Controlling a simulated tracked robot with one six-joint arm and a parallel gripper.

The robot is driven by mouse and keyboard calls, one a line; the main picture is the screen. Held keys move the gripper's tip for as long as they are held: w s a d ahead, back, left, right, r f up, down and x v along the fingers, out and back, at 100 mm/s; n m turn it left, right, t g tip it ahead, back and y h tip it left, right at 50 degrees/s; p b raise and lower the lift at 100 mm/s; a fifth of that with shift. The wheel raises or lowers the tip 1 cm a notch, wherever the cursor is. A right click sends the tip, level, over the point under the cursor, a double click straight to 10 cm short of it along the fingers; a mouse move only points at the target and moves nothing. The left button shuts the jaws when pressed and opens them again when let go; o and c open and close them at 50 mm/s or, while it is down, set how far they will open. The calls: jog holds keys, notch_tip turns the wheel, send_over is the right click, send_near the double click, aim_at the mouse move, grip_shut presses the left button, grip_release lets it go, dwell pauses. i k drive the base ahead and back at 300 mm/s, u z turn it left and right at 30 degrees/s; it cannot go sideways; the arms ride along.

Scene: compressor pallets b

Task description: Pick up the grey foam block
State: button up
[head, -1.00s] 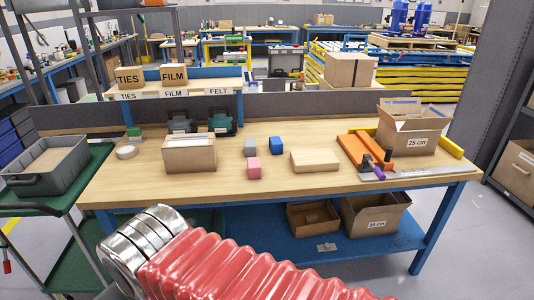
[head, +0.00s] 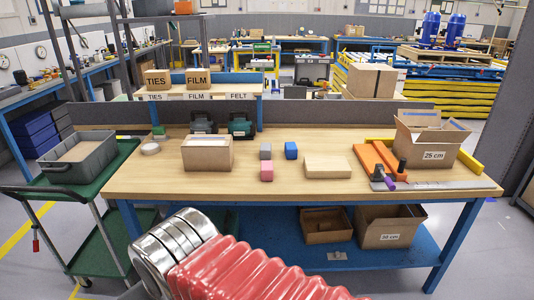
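The grey foam block (head: 265,151) stands on the wooden workbench (head: 140,180), around the middle of its top. A pink block (head: 266,171) sits just in front of it, and a blue block (head: 291,150) is to its right. My arm, a red ribbed sleeve with metal rings, crosses the bottom of the head view, well in front of the bench. My gripper is not visible in this frame.
A cardboard box (head: 207,154) is left of the blocks, and a flat tan box (head: 327,167) is right. Orange tools (head: 377,160) and an open carton (head: 428,140) fill the right end. A green cart (head: 97,187) with a grey bin (head: 84,164) stands at left.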

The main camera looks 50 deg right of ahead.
aim_at(265, 149)
jog(key=z, duration=0.8)
jog(key=i, duration=1.7)
jog(key=u, duration=0.1)
